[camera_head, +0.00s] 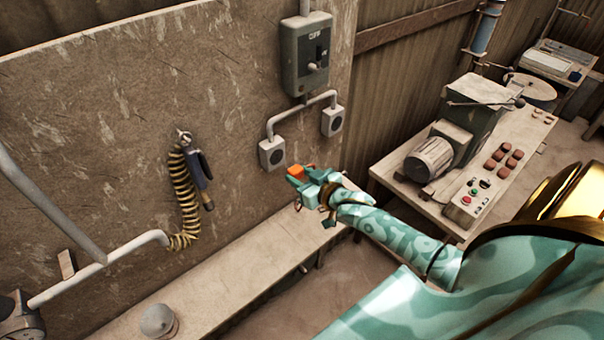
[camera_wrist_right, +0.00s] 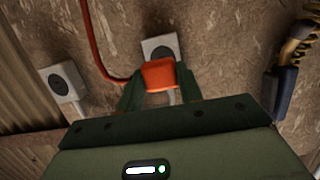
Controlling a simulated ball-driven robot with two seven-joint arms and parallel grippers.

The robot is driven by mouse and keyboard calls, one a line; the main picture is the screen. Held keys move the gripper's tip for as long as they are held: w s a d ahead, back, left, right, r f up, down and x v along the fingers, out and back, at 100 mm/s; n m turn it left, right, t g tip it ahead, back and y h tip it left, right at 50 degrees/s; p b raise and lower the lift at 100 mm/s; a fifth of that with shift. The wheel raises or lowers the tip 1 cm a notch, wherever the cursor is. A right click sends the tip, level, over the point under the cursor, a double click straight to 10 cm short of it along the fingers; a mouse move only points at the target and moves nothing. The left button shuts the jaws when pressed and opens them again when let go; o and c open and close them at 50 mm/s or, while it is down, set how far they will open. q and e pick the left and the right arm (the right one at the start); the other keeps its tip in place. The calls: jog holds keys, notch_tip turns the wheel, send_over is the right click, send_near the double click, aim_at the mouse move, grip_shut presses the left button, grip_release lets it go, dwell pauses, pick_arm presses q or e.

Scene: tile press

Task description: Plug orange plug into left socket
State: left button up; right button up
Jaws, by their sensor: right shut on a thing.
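My right gripper (camera_head: 302,178) is shut on the orange plug (camera_head: 296,171). The gripper is in front of the wall, just to the right of and below the left socket (camera_head: 270,154). In the right wrist view the orange plug (camera_wrist_right: 159,75) sits between the green fingers. The left socket (camera_wrist_right: 161,46), a pale box with a dark round face, shows just beyond the plug, which overlaps its lower edge. The plug looks apart from the socket; the exact gap is hard to tell. The right socket (camera_head: 332,121) is farther right on the wall. My left gripper is not in view.
A grey switch box (camera_head: 306,55) hangs above the sockets, joined by pipes. A striped coiled hose (camera_head: 183,197) with a dark handle hangs to the left. A bench ledge (camera_head: 235,275) runs below. A red cable (camera_wrist_right: 98,50) shows in the right wrist view.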

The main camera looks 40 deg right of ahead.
aim_at(291, 168)
jog(key=shift+w+d+f, duration=0.15)
jog(key=shift+w+f, duration=0.15)
jog(key=shift+w, duration=0.15)
jog(key=shift+w+b, duration=0.3)
jog(key=shift+b, duration=0.1)
jog(key=shift+w+a+r, duration=0.15)
jog(key=shift+w+a, duration=0.15)
jog(key=b+x, duration=0.2)
jog(key=x, duration=0.1)
jog(key=shift+w+r, duration=0.35)
jog(key=shift+r, duration=0.15)
jog(key=shift+s, duration=0.1)
